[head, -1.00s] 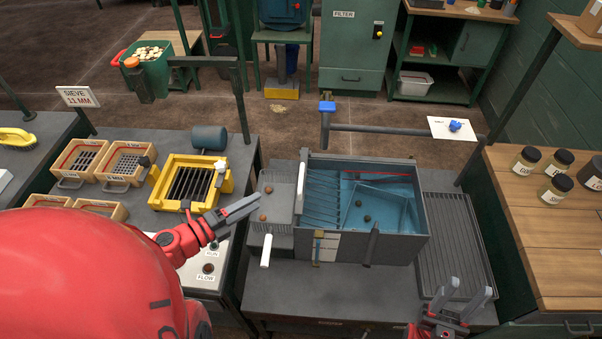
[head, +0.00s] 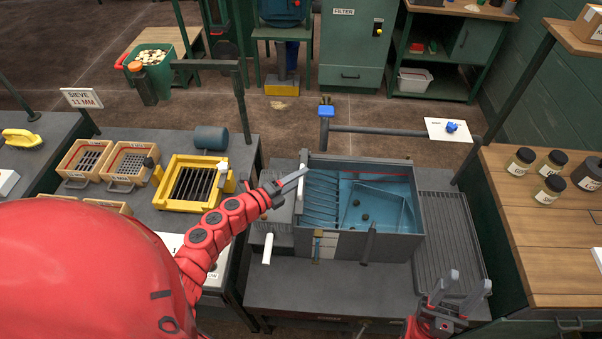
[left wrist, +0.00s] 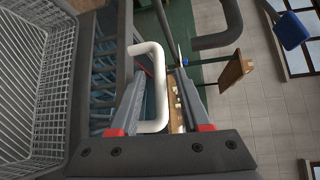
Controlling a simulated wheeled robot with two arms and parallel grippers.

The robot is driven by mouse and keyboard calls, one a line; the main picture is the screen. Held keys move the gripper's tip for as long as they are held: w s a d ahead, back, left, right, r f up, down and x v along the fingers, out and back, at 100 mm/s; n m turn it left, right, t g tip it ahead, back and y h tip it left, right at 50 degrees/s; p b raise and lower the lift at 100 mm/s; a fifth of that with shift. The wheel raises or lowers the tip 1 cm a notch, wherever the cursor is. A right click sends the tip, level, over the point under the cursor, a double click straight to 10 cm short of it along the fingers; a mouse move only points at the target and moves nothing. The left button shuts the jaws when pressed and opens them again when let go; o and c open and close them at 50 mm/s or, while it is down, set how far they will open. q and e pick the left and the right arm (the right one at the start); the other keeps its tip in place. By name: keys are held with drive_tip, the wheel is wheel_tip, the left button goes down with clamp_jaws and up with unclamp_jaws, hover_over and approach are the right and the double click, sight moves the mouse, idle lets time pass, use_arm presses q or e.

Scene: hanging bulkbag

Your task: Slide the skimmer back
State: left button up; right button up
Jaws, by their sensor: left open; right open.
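A white U-shaped handle (head: 299,198) stands at the left end of the grey tank (head: 398,246); which part is the skimmer is not certain. In the left wrist view the handle (left wrist: 160,82) lies between the open fingers of my left gripper (left wrist: 153,100); whether they touch it is unclear. In the head view this gripper (head: 292,180) is at the tank's left end wall, its tips over the rim. Blue slats (head: 321,195) and dark round pieces (head: 365,217) are inside the tank. My right gripper (head: 456,288) is open and empty, right of the tank's front.
A wire basket (left wrist: 35,90) is beside the handle; my arm partly covers it in the head view. A second white handle (head: 267,248) sticks out in front. A yellow sieve frame (head: 195,183) stands left. A ribbed drain board (head: 450,240) lies right. A bar (head: 385,131) spans behind the tank.

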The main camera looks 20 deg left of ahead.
use_arm(q)
drive_tip(key=shift+w+d, duration=0.35)
drive_tip(key=shift+w, duration=0.1)
clamp_jaws()
drive_tip(key=shift+f, duration=0.1)
idle(1.1)
